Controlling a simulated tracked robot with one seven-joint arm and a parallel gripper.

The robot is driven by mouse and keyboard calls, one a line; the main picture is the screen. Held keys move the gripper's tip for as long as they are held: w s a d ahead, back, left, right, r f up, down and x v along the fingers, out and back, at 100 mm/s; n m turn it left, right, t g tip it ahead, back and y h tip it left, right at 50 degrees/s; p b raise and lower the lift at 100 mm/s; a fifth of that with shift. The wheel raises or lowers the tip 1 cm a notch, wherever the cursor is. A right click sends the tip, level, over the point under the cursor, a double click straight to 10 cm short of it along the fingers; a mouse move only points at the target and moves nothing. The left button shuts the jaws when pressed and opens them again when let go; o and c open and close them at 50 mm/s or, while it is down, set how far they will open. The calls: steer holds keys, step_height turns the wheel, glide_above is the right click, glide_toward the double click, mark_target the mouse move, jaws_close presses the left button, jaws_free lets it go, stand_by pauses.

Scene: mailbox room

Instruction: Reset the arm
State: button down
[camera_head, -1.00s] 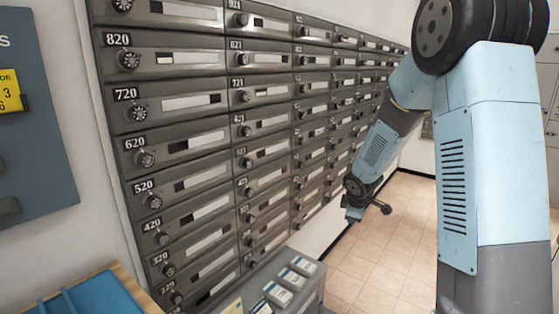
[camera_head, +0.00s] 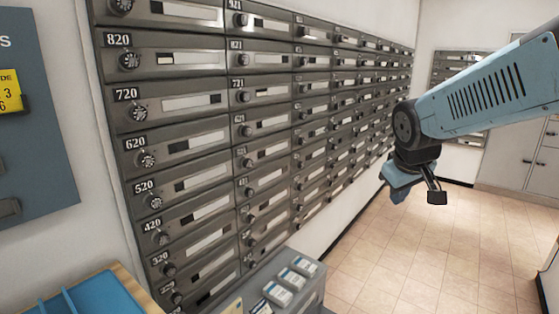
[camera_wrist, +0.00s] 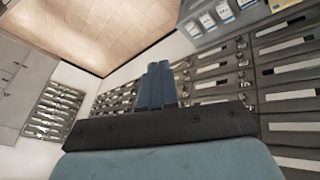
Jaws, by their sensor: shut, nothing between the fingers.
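My gripper (camera_head: 436,192) hangs at the end of my blue arm, right of the centre in the head view. It is out over the tiled floor, clear of the mailbox wall (camera_head: 185,144). In the wrist view my gripper's blue fingers (camera_wrist: 157,84) stand side by side, pressed together with nothing between them. The grey mailbox wall also shows along the right side of the wrist view (camera_wrist: 285,70). It has rows of numbered doors with round dials.
A grey box with white and blue packets (camera_head: 290,280) stands at the bottom centre. A blue tray (camera_head: 90,298) is at the bottom left, below a grey board (camera_head: 35,120). More mailboxes (camera_head: 455,68) and pale cabinets (camera_head: 510,160) are at the back. The tiled floor (camera_head: 430,260) is open.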

steer(key=s+a+r+m, duration=0.1)
steer(key=s, duration=0.5)
steer(key=s+a+r+m+y, duration=0.1)
steer(key=s+m, duration=0.1)
steer(key=s, duration=0.4)
steer(key=shift+s+a+r+m+y, duration=0.25)
steer(key=shift+s+m+y, duration=0.05)
steer(key=shift+s, duration=0.1)
